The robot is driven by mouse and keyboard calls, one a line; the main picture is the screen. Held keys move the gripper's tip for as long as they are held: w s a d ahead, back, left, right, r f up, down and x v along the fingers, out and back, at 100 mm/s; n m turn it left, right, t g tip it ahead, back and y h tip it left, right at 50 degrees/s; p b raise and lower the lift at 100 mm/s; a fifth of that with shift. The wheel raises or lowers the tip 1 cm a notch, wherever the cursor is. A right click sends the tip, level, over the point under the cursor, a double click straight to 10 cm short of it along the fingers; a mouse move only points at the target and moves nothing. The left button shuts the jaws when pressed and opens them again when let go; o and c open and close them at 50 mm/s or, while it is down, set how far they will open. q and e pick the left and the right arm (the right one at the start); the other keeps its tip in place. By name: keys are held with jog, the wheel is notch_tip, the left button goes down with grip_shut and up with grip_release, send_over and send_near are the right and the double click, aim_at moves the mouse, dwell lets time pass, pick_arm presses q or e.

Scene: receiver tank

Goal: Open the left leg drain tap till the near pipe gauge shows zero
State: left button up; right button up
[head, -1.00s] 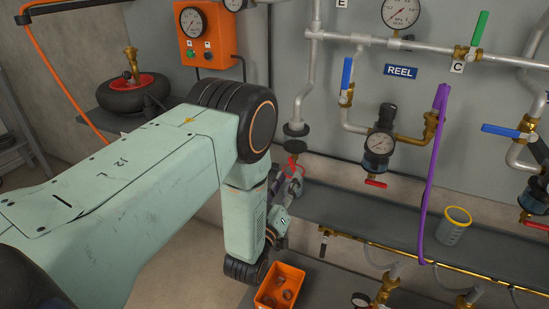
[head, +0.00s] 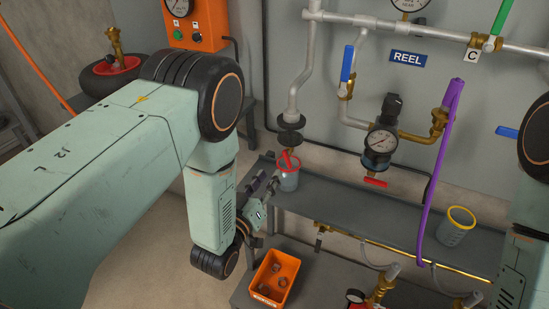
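The left leg drain tap has a red handle (head: 289,160) and sits at the foot of the grey vertical pipe (head: 294,100), under a dark round flange. A clear cup with a red rim (head: 288,180) stands on the shelf directly below it. My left gripper (head: 265,180) is just left of the cup and tap, apart from the handle; its fingers look parted and empty. A round gauge (head: 408,3) on the pipe above is cut by the top edge, so its needle is not readable. My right arm is at the right edge; its gripper is out of view.
A regulator with a gauge (head: 381,142) and a blue-handled valve (head: 347,64) are right of the tap. An orange bin (head: 274,278) sits below my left gripper.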

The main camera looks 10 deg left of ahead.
aim_at(284, 157)
pick_arm(q)
jog(key=w, duration=0.2)
jog(key=w+d+b, duration=0.1)
jog(key=w, duration=0.2)
jog(key=shift+w+d+f, duration=0.1)
jog(key=shift+w+d, duration=0.3)
jog(key=shift+w+b, duration=0.3)
jog(key=shift+w, duration=0.25)
jog(key=shift+w+d, duration=0.2)
jog(key=shift+w, duration=0.05)
jog(key=shift+a, duration=0.1)
jog(key=shift+c, duration=0.9)
grip_shut()
